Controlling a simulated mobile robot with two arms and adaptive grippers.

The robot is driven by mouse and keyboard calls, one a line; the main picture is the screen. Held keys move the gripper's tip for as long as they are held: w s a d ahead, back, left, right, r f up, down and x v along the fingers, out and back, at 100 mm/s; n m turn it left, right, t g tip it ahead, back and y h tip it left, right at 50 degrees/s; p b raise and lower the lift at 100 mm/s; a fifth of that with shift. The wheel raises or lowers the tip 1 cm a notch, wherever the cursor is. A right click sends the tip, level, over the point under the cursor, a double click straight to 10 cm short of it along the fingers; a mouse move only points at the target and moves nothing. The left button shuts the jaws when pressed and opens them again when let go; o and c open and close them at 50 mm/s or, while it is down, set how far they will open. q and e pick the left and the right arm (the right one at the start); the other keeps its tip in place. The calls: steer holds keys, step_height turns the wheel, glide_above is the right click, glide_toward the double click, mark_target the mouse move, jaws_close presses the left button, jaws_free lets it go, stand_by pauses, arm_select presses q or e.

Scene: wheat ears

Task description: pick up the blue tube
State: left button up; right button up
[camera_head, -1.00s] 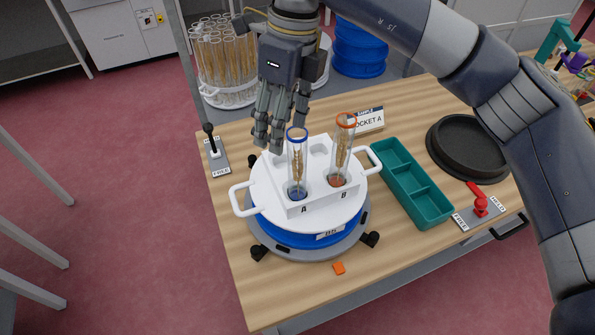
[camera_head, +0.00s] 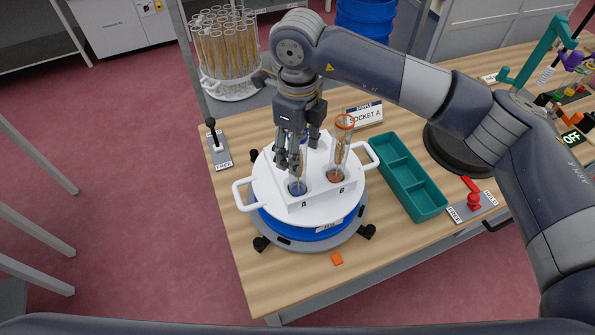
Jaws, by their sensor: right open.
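The blue tube (camera_head: 298,187) stands upright in the slot marked A of the white rack (camera_head: 322,196). Its blue base and a little of its wheat ear show; its blue rim and upper part are hidden by my right gripper. My right gripper (camera_head: 289,160) points down over the tube, with its fingers at the tube's upper part. It is open; whether the fingers touch the glass cannot be told. An orange-rimmed tube (camera_head: 341,150) stands upright in slot B, just right of the gripper. My left gripper is not in view.
The rack sits on a round blue and white drum with side handles (camera_head: 243,195). A teal tray (camera_head: 416,190) lies to its right, with a red lever (camera_head: 472,193) beyond. A black-handled lever (camera_head: 213,135) stands at left. An orange piece (camera_head: 337,259) lies in front.

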steer(key=shift+f, duration=0.25)
jaws_close()
steer(key=shift+r, duration=0.1)
step_height(320, 180, up, 9)
steer(key=b, duration=0.3)
steer(key=shift+r+b, duration=0.1)
steer(key=shift+b, duration=0.25)
steer(key=shift+r, duration=0.35)
